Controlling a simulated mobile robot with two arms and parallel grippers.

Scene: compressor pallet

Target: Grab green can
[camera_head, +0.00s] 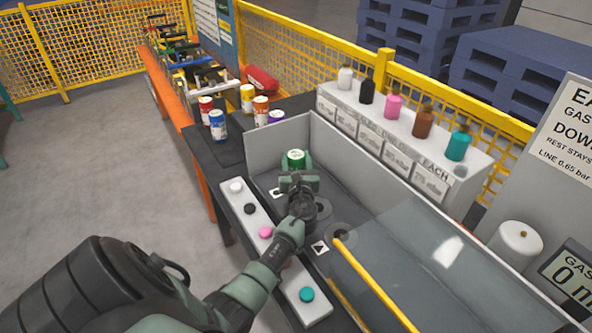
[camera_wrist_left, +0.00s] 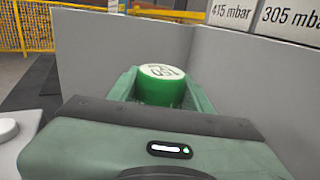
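The green can (camera_head: 294,157) with a white lid stands upright in the far left corner of the grey-walled bay. It also shows in the left wrist view (camera_wrist_left: 162,88), with dark print on its lid. My left gripper (camera_head: 297,167) is at the can, with one finger on each side of it. In the left wrist view the fingers (camera_wrist_left: 163,95) lie close along the can's sides. I see no clear gap, but cannot tell whether they press on it. The can's lower part is hidden by the gripper. My right gripper is not in view.
Grey walls (camera_head: 276,143) stand close behind and left of the can. A white strip with coloured buttons (camera_head: 264,232) runs along the front. Several other cans, including a blue one (camera_head: 217,125), stand outside the left wall. A clear panel and yellow bar (camera_head: 375,287) are at right.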

